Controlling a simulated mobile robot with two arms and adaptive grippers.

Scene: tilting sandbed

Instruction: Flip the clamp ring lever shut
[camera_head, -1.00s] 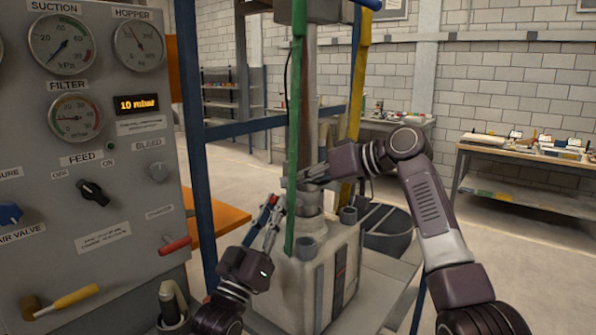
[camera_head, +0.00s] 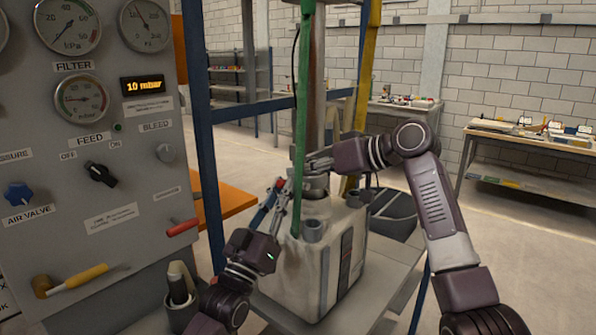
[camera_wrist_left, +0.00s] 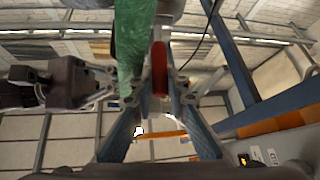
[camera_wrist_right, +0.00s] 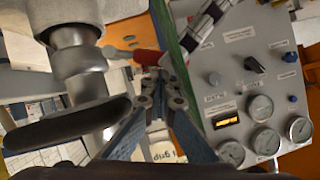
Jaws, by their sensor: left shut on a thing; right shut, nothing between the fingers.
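The clamp ring (camera_head: 315,184) sits around the pipe neck on top of the pale container (camera_head: 305,268). The red lever (camera_wrist_left: 159,70) stands between the fingers of my left gripper (camera_wrist_left: 156,88) in the left wrist view. My left gripper is shut on it, left of the green post (camera_head: 301,130). My right gripper (camera_head: 312,163) is shut and empty beside the pipe, just above the ring. In the right wrist view, the red lever (camera_wrist_right: 147,57) shows right by the fingertips of my right gripper (camera_wrist_right: 158,80). Whether they touch it, I cannot tell.
The grey control panel (camera_head: 140,215) with gauges and knobs stands at the left. A blue frame post (camera_head: 200,130) and the yellow post (camera_head: 365,70) flank the pipe. Workbenches stand at the back; the floor at right is clear.

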